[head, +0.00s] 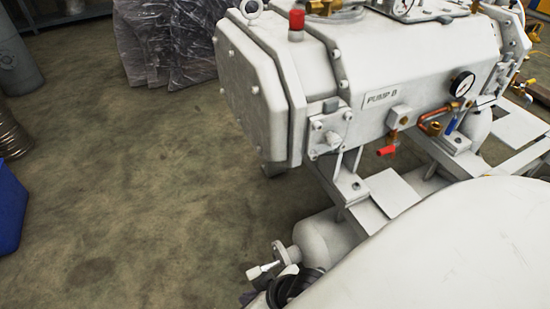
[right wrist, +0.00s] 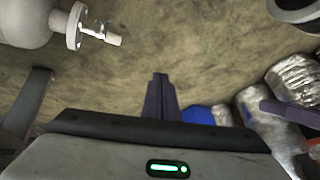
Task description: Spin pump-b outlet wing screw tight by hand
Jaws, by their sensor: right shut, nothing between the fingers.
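The pump labelled PUMP B (head: 380,97) is a large white housing at the top of the head view. Below it, a white cylinder (head: 325,238) ends in a small flange with a pale screw-like fitting (head: 262,270), which I take for the outlet wing screw. The fitting also shows at the upper left of the right wrist view (right wrist: 113,38), sticking out sideways from its flange. My right gripper (head: 247,297) is at the bottom of the head view, just below the fitting and partly cut off. In the right wrist view its purple fingers (right wrist: 160,80) are together and empty, apart from the fitting. My left gripper is out of view.
A large white rounded vessel (head: 450,260) fills the lower right. A red-handled valve (head: 387,149) and a gauge (head: 462,84) sit on the pump's side. A blue bin (head: 10,205) is at the left edge. The floor (head: 150,200) between is clear.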

